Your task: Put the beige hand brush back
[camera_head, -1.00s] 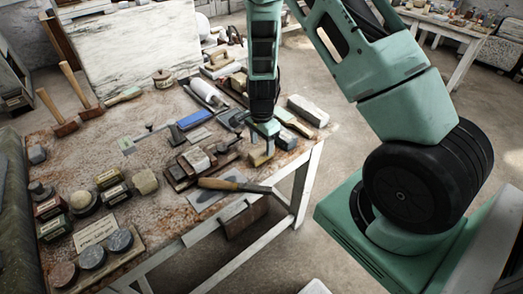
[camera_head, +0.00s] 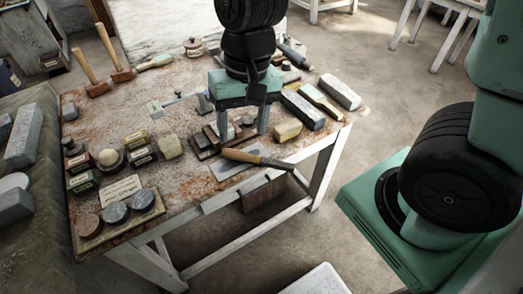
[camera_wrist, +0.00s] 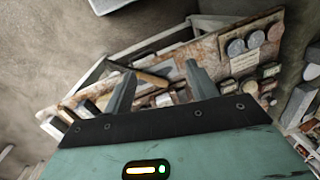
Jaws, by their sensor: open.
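A long, narrow beige-topped piece (camera_head: 322,103), which looks like the hand brush, lies at the right end of the worktable (camera_head: 290,155), between a dark grey block and a pale block. I cannot be sure of it at this size. Another brush-like piece with a pale handle (camera_head: 155,62) lies at the table's back edge. My gripper (camera_head: 243,128) is open and empty, pointing down over the front middle of the table, left of the beige-topped piece. In the wrist view, my gripper's fingers (camera_wrist: 160,78) stand wide apart, with nothing between them.
A wooden-handled trowel (camera_head: 255,157) lies at the front edge. A yellowish block (camera_head: 287,130) sits right of my gripper. Two mallets (camera_head: 119,75) stand at the back left.

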